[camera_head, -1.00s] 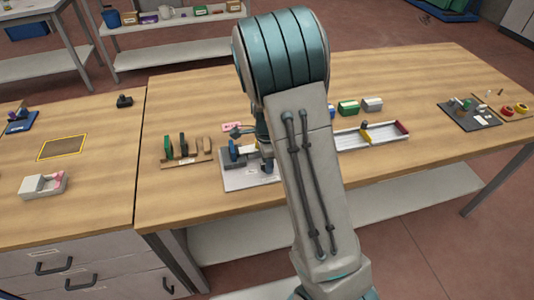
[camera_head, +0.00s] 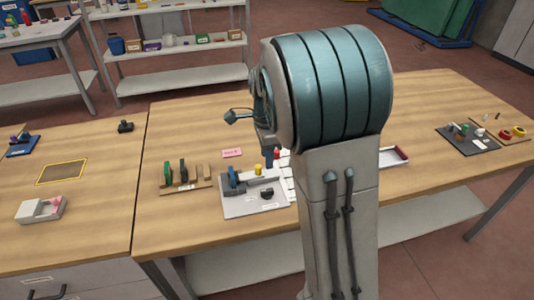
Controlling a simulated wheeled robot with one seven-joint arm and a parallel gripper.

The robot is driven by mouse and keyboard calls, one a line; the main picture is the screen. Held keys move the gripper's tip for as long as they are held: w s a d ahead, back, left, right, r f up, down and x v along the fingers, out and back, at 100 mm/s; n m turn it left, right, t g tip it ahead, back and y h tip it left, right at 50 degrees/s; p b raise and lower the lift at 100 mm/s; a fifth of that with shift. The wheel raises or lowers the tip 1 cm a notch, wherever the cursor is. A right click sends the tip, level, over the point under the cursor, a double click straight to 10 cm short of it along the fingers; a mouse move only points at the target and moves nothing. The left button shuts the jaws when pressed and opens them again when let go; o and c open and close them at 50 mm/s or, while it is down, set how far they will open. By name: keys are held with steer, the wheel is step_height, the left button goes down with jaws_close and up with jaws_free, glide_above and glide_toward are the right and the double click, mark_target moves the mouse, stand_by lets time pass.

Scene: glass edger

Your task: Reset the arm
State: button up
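My arm stands large in the middle of the view, with its grey link upright and its teal-banded joint raised above the wooden workbench (camera_head: 200,122). The far part of the arm is folded behind this joint. A small piece of the wrist end shows left of the joint, over the bench. My gripper's fingers cannot be made out, and whether they hold anything is hidden.
A wooden rack (camera_head: 186,188) with upright pieces stands left of the plate. A pink note (camera_head: 232,153) lies behind it. A dark mat (camera_head: 467,139) with small items lies at right.

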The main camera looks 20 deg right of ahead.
stand_by(0.4)
steer(key=s+r+n+t, duration=0.1)
steer(key=s+r+n, duration=0.1)
steer(key=s+n, duration=0.7)
steer(key=s+r+n+t, duration=0.2)
steer(key=s+n, duration=0.7)
steer(key=s, duration=0.3)
steer(key=shift+s+r, duration=0.3)
steer(key=shift+r, duration=0.05)
